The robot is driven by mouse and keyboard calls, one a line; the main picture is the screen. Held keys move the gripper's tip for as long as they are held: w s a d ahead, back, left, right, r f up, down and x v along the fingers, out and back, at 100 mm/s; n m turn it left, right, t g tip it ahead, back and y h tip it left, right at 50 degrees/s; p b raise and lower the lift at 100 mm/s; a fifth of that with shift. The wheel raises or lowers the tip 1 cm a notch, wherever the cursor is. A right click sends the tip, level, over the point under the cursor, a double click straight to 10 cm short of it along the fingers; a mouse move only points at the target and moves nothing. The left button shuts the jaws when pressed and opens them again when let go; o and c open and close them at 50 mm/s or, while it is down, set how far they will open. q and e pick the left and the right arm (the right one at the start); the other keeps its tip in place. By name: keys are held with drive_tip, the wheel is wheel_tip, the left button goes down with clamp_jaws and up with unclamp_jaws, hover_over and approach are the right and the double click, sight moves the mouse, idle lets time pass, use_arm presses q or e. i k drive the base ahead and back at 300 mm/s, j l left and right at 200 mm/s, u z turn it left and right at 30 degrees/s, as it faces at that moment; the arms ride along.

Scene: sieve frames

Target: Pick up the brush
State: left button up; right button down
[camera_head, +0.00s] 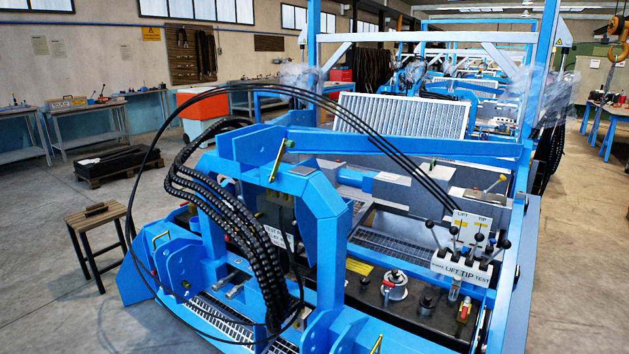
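A small dark object with a brownish top, which looks like the brush (96,210), lies on the wooden top of a stool (82,219) at the left. It is small in the head view, so its bristles and handle cannot be told apart clearly. Neither of my grippers shows in the head view.
A large blue machine (312,192) with black hoses (235,230) and levers (475,240) fills the middle and right. Grey floor is open around the stool. A dark pallet (118,165) lies behind it, and workbenches (88,125) line the back left wall.

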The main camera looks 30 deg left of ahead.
sight(90, 210)
drive_tip(key=u, duration=2.3)
